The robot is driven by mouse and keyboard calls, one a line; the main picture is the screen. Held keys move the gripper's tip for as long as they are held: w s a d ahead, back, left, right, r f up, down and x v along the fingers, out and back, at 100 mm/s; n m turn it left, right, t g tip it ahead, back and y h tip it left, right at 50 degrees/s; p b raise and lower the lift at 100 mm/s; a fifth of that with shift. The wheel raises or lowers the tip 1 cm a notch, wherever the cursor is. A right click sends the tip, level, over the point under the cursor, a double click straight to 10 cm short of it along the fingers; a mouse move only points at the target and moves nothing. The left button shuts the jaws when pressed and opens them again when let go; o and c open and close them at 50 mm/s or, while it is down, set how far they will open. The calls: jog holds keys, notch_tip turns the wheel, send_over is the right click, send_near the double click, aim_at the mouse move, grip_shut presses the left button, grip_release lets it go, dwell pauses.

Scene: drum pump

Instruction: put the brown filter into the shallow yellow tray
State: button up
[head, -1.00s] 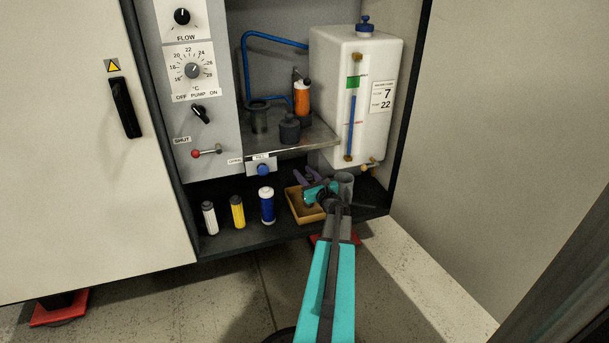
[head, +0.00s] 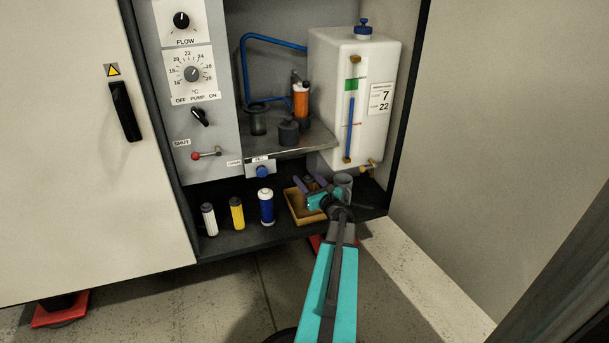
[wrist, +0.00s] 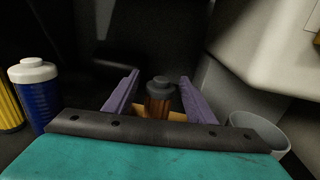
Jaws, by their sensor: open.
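The brown filter (wrist: 158,98), with a dark grey cap, stands upright between my open fingers in the wrist view. In the head view its dark top (head: 311,183) shows just beyond my gripper (head: 313,183). The shallow yellow tray (head: 292,207) lies on the cabinet floor, and my gripper covers part of it. A piece of the tray (wrist: 140,109) shows around the filter's lower part, so the filter appears to stand in it. My gripper's purple fingers (wrist: 158,92) are spread, with a gap visible on each side of the filter. Its base is hidden.
White (head: 209,219), yellow (head: 237,213) and blue (head: 266,207) filters stand left of the tray. A grey cup (head: 343,183) stands close to the right of my gripper. A metal shelf (head: 290,143) and a white tank (head: 370,90) are above.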

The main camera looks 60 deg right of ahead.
jog(key=p+v, duration=0.2)
jog(key=v, duration=0.7)
dwell(0.7)
